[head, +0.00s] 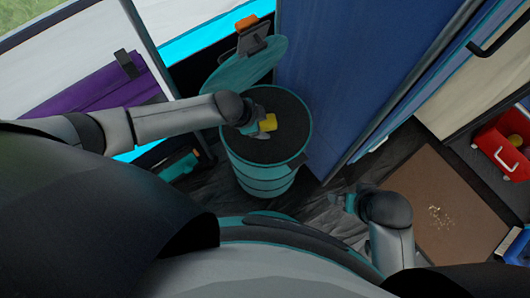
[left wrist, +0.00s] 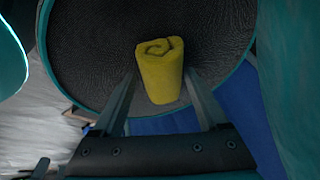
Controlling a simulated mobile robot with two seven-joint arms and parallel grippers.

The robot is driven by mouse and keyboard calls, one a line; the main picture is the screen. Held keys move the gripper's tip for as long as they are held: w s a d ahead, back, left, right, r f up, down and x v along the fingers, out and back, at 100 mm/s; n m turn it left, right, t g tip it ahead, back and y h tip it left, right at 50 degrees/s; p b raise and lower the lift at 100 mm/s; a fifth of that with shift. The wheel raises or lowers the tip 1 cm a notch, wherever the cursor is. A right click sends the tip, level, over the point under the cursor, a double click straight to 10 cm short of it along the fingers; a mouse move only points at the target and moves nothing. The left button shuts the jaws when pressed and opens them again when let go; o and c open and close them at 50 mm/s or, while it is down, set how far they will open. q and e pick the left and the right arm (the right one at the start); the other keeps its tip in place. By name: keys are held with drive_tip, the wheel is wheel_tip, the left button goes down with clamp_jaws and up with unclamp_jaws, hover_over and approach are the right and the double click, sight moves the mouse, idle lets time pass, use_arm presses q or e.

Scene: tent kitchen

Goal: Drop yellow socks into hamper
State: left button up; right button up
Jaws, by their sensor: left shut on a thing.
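The yellow socks, a rolled bundle (head: 268,123), are held at the tip of my left gripper (head: 258,125) over the open hamper. In the left wrist view the yellow roll (left wrist: 160,70) sits between the two fingers of my left gripper (left wrist: 158,88), which is shut on it. The hamper (head: 262,180) is a teal round bin with a dark inside; its rim (left wrist: 232,75) circles the roll in the left wrist view. My right gripper (head: 345,201) is low at the right of the hamper, apart from it; its fingers are too small to read.
The hamper's teal lid (head: 245,72) stands raised behind it. A blue panel (head: 325,80) rises close on the hamper's right. A purple cloth (head: 85,92) hangs at left. A brown mat (head: 440,205) and a red box (head: 500,148) lie at right.

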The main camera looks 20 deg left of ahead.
drive_tip(key=shift+w+r, duration=0.1)
drive_tip(key=shift+r, duration=0.15)
use_arm(q)
drive_tip(key=o, duration=1.2)
drive_tip(key=shift+o, duration=0.2)
drive_tip(key=shift+s+r, duration=0.1)
drive_tip(key=shift+r, duration=0.1)
drive_tip(key=p+v, duration=0.4)
drive_tip(key=v, duration=0.2)
drive_tip(key=shift+s+a+r+p, duration=0.15)
drive_tip(key=shift+r+p, duration=0.15)
drive_tip(key=shift+r, duration=0.05)
drive_tip(key=shift+s+a+r+p, duration=0.15)
drive_tip(key=shift+s+r+p, duration=0.2)
drive_tip(key=shift+r, duration=0.25)
drive_tip(key=p+v, duration=0.3)
drive_tip(key=v, duration=0.3)
drive_tip(key=shift+r+p, duration=0.2)
drive_tip(key=shift+p, duration=0.1)
use_arm(e)
drive_tip(key=s+d+f, duration=0.3)
drive_tip(key=s+f, duration=0.2)
drive_tip(key=f, duration=0.2)
drive_tip(key=s+d+f+g, duration=0.1)
drive_tip(key=s+d+f, duration=0.2)
drive_tip(key=s+f, duration=0.2)
drive_tip(key=shift+s+d+f+h, duration=0.2)
drive_tip(key=shift+f+h, duration=0.2)
drive_tip(key=shift+f, duration=0.6)
